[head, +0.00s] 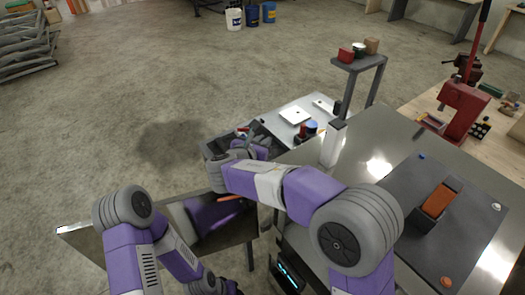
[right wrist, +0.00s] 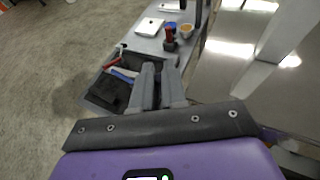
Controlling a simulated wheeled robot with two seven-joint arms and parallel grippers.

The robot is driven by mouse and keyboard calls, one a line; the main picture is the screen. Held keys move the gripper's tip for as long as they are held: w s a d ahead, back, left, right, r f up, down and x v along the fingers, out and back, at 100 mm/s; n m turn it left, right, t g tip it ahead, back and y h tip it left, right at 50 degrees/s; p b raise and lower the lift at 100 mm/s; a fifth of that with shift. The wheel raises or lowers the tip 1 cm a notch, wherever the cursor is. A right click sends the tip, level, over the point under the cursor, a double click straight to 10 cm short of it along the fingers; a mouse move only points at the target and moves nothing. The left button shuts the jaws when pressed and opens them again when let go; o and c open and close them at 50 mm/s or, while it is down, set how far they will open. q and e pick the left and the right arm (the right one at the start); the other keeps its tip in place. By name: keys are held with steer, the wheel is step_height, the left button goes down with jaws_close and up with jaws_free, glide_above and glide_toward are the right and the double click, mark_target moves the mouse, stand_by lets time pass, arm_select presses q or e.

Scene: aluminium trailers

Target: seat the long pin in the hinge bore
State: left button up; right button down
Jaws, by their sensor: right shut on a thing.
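My right gripper (head: 258,142) is over the dark tool tray (head: 212,150) at the near end of the grey side table. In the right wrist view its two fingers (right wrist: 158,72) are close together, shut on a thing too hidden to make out. I cannot pick out the long pin in either view. An orange piece in a dark block (head: 438,202), possibly the hinge, sits on the grey mat on the metal bench at right. Its bore is too small to see. My left arm shows at lower left, but its gripper is not visible.
Tools with red and blue handles (right wrist: 124,74) lie in the tray. An upright pale post (head: 333,143) stands at the bench's edge. A red press (head: 462,105) is at right.

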step_height(320, 180, down, 3)
steer(key=shift+f, duration=0.1)
steer(key=c, duration=1.2)
jaws_free()
steer(key=v, duration=1.2)
